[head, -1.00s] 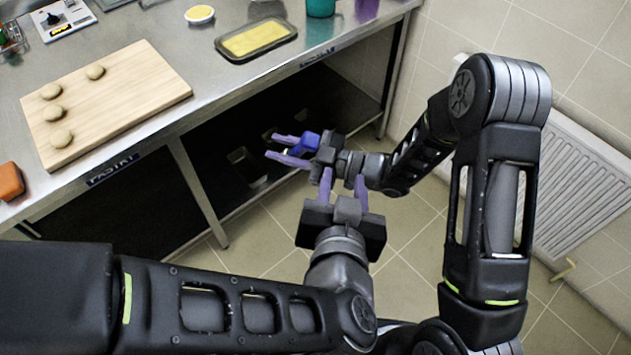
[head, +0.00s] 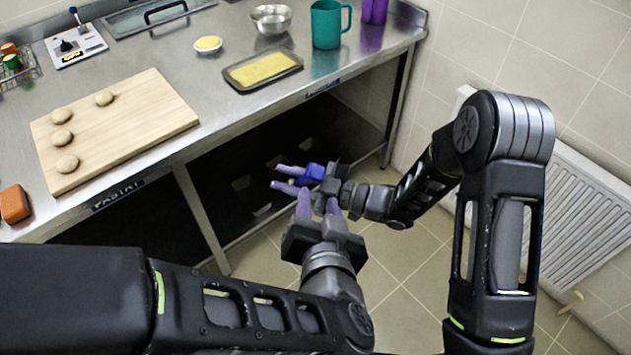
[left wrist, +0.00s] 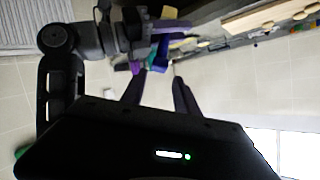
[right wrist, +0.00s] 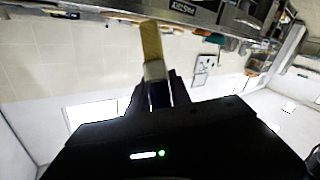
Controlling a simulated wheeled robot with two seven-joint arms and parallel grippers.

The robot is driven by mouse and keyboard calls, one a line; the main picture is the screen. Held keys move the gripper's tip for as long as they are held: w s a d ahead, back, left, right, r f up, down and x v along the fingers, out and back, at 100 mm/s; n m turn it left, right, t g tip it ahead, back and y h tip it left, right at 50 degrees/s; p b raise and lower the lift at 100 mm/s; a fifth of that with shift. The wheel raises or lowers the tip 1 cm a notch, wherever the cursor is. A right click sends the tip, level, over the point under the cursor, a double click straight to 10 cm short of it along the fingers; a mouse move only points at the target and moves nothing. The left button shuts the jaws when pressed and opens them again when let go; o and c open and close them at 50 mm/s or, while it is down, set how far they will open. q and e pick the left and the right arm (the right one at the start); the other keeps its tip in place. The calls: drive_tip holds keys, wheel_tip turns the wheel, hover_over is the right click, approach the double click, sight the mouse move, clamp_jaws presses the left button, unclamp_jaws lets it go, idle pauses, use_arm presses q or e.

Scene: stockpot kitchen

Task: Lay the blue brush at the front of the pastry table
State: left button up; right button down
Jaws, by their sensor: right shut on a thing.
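The blue brush (head: 312,174) is in my right gripper (head: 281,177), out in front of the table's front edge. In the right wrist view the brush's tan bristle end (right wrist: 151,42) points away from the closed fingers (right wrist: 158,92). My left gripper (head: 318,205) is open and empty, its fingers apart, just nearer in the head view than the right one. In the left wrist view its open fingers (left wrist: 160,92) point towards the right gripper and a blue part of the brush (left wrist: 161,46). The steel pastry table (head: 100,222) carries a PASTRY label on its front edge at the left.
A wooden board (head: 125,125) with several dough balls lies near the table's front. An orange block (head: 14,205) is left of it. A tray (head: 262,71), a steel bowl (head: 271,18) and a teal mug (head: 327,25) stand farther right. Bare steel shows between board and tray.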

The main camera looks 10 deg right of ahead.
sight(315, 180)
use_arm(q)
drive_tip(key=x, duration=0.8)
drive_tip(key=shift+w+f, duration=0.2)
drive_tip(key=shift+w, duration=0.15)
drive_tip(key=shift+c, duration=0.3)
clamp_jaws()
use_arm(e)
drive_tip(key=c, duration=1.1)
unclamp_jaws()
drive_tip(key=shift+d, duration=0.1)
drive_tip(key=v, duration=1.1)
drive_tip(key=shift+s+d, duration=0.2)
drive_tip(key=shift+d, duration=0.15)
